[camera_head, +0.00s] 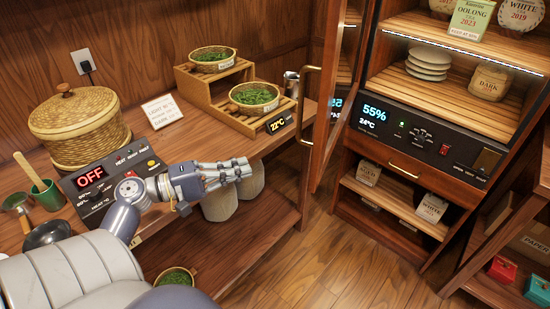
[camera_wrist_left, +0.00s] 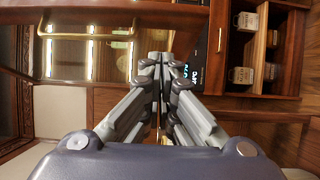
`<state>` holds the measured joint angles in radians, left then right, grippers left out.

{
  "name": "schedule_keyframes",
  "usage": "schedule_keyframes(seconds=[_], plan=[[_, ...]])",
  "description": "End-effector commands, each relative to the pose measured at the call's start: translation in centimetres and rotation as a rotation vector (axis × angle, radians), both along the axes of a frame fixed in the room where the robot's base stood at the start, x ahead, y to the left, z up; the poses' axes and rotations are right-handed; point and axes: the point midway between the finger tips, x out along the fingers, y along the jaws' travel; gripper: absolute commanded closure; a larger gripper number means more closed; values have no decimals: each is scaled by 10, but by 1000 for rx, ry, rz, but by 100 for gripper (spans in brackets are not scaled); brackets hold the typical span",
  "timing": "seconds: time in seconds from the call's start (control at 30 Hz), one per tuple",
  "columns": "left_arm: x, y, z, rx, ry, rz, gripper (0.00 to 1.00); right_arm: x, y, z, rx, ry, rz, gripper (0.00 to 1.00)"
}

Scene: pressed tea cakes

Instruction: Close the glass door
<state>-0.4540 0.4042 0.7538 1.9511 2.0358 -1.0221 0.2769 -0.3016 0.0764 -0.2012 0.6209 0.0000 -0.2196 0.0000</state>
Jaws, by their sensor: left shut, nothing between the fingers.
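The glass door (camera_head: 329,68) stands open at the left side of the tall wooden cabinet, seen nearly edge-on in the head view. Its long brass handle (camera_head: 303,110) faces left, toward my arm. My left gripper (camera_head: 248,169) is shut and empty, left of the door and lower in the picture than the handle, apart from it. In the left wrist view the shut fingers (camera_wrist_left: 160,62) point up the picture. A brass handle (camera_wrist_left: 90,36) shows at the upper left there, clear of the fingers. My right gripper is in neither view.
The left counter holds a woven basket (camera_head: 80,125), a heater box (camera_head: 97,187) and a stepped rack (camera_head: 215,90) with tea bowls. Wooden floor (camera_head: 335,250) lies clear before the cabinet.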

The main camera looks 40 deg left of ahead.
Motion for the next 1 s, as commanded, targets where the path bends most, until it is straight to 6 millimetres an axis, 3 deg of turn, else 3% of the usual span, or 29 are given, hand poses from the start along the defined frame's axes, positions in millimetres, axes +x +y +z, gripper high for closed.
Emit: schedule_keyframes(seconds=[0.17, 0.53, 0.73, 1.0], plan=[[20, -13, 4, 0, -2, -3, 100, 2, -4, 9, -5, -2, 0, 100], [87, -51, 4, -1, -1, 1, 100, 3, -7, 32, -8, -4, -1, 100], [91, -79, 2, -1, 2, 1, 100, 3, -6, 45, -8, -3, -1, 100], [94, -88, 0, 1, 1, 1, 100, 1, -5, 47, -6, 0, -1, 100]])
